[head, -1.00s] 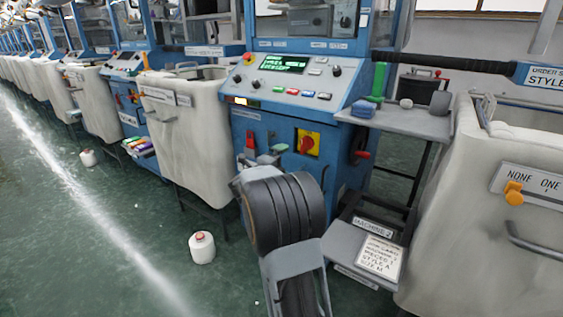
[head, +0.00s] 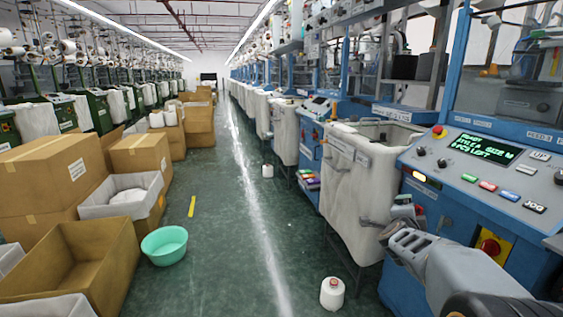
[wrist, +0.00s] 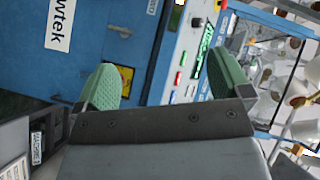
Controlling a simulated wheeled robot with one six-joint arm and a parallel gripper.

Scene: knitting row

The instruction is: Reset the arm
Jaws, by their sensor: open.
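My gripper (wrist: 166,82) is open and empty in the wrist view. Its two green ribbed pads stand wide apart, with the blue machine behind them. In the head view my gripper (head: 402,212) is at the lower right, in front of the machine and close to the cream bin; the gap between its fingers is hard to make out there. My arm reaches in from the bottom right corner. The control panel (head: 483,165) with its lit green screen is above and to the right of my gripper. A yellow and red switch (head: 489,246) is partly hidden behind my arm.
A cream bin (head: 345,205) stands left of my gripper. A white cone (head: 332,293) is on the floor below it. The aisle (head: 230,235) is open in the middle. Cardboard boxes (head: 60,180) and a turquoise basin (head: 164,246) line the left side.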

